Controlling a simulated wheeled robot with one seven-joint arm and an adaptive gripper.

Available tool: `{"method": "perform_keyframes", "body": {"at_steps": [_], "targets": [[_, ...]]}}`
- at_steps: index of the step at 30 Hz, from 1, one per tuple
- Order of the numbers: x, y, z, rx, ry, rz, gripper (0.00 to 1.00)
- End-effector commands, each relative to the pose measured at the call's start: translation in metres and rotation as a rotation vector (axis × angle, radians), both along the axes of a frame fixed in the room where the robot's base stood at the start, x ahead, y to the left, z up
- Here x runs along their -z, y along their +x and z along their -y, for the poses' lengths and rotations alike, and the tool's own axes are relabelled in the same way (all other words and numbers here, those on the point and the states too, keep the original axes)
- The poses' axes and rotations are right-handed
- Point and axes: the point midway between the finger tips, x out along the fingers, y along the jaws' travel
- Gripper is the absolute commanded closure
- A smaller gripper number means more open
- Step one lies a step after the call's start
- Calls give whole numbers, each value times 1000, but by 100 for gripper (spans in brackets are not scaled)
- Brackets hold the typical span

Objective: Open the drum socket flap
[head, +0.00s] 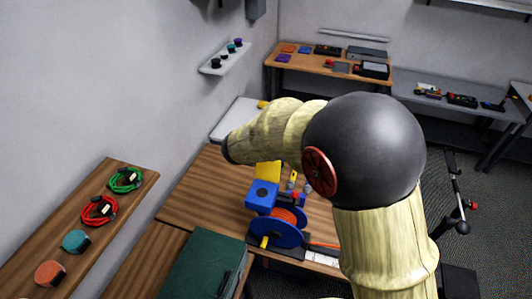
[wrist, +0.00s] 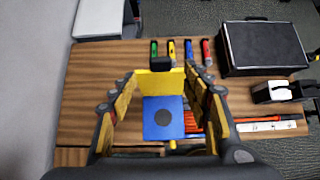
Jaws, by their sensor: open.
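The drum socket is a blue box (head: 262,194) with a dark round spot on its top face. It also shows in the wrist view (wrist: 163,118). The yellow flap (wrist: 160,83) stands along the far edge of the blue face and leaves the dark spot uncovered; it is yellow in the head view too (head: 268,171). My gripper (wrist: 163,80) is open, with its fingers on the left and right of the flap and box. I cannot tell whether a fingertip touches the flap. In the head view my arm hides the gripper.
A blue cable drum (head: 275,236) with orange cable is beside the socket box on the wooden table (head: 190,202). Several coloured tools (wrist: 188,50) lie beyond the flap. A black case (wrist: 262,48) is at the right. A green box (head: 205,262) stands in front.

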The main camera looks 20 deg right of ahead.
Motion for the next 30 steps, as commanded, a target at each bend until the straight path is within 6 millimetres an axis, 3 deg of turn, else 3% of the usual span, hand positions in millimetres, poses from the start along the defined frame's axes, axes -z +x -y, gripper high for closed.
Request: {"method": "perform_keyframes", "body": {"at_steps": [3, 10, 30], "targets": [[-17, -12, -10, -3, 0, 2, 52], [-34, -26, -20, -1, -1, 1, 52], [-36, -29, -20, 35, 25, 18, 52]]}}
